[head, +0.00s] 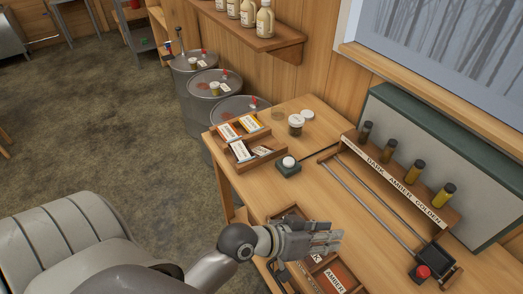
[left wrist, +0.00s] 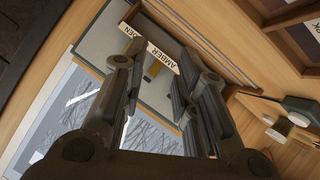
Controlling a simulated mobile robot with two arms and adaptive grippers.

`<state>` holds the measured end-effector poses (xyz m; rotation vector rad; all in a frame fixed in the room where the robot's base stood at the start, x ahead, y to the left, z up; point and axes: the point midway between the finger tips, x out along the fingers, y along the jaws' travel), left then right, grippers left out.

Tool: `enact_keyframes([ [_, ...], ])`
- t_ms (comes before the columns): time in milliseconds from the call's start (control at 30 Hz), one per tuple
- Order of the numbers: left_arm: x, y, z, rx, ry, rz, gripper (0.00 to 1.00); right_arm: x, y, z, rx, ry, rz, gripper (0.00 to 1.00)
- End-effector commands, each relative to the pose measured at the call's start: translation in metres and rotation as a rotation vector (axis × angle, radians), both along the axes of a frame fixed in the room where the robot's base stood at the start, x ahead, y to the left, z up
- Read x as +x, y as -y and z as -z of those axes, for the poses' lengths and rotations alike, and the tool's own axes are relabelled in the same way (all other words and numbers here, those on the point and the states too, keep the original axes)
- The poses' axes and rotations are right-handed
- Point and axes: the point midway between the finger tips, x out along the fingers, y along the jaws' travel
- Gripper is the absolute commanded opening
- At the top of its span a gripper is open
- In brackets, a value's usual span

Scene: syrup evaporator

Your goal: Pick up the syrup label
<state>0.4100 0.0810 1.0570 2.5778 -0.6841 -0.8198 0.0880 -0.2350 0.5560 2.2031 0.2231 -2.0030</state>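I cannot tell which is the syrup label. My left gripper (head: 326,237) is above the front of the table, well right of and nearer than that tray. In the left wrist view its fingers (left wrist: 158,82) stand apart with nothing between them. Below it is a second wooden tray (head: 320,262) with a card reading AMBER (head: 334,281), partly hidden by my gripper. My right gripper is not in view.
A rack (head: 400,183) of dark-capped sample bottles stands at the back right. A small green device with a white knob (head: 288,164), a jar (head: 296,124) and a white lid (head: 307,114) are mid-table. Metal drums (head: 197,112) stand left of the table.

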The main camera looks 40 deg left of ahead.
Motion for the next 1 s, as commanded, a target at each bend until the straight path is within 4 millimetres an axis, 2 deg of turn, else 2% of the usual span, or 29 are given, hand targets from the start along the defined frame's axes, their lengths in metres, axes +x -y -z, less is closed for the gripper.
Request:
enact_keyframes([
  [133,0.040,0.007,-0.047,-0.252,0.153,-0.084,0.27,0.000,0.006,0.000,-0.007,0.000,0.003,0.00],
  [233,0.068,-0.005,-0.081,-0.453,0.251,-0.189,0.27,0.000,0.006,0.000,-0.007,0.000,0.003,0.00],
  [333,0.095,-0.032,-0.107,-0.651,0.329,-0.331,0.27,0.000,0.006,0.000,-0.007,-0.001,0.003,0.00],
  [400,0.111,-0.057,-0.117,-0.783,0.365,-0.449,0.27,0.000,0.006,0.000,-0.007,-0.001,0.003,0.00],
  [467,0.123,-0.081,-0.119,-0.886,0.384,-0.562,0.27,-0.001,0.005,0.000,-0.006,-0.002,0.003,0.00],
  [567,0.140,-0.124,-0.110,-1.039,0.390,-0.771,0.27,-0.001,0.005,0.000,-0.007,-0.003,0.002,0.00],
  [667,0.151,-0.164,-0.083,-1.160,0.361,-1.004,0.27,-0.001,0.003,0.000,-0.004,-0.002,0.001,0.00],
  [733,0.153,-0.187,-0.058,-1.223,0.320,-1.170,0.27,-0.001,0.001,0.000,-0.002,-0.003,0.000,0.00],
  [833,0.151,-0.208,-0.020,-1.273,0.245,-1.387,0.27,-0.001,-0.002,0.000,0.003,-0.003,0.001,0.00],
  [900,0.146,-0.216,0.004,-1.288,0.192,-1.515,0.27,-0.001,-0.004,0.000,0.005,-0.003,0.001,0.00],
  [1000,0.139,-0.222,0.030,-1.289,0.124,-1.650,0.27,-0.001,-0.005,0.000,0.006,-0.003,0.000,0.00],
])
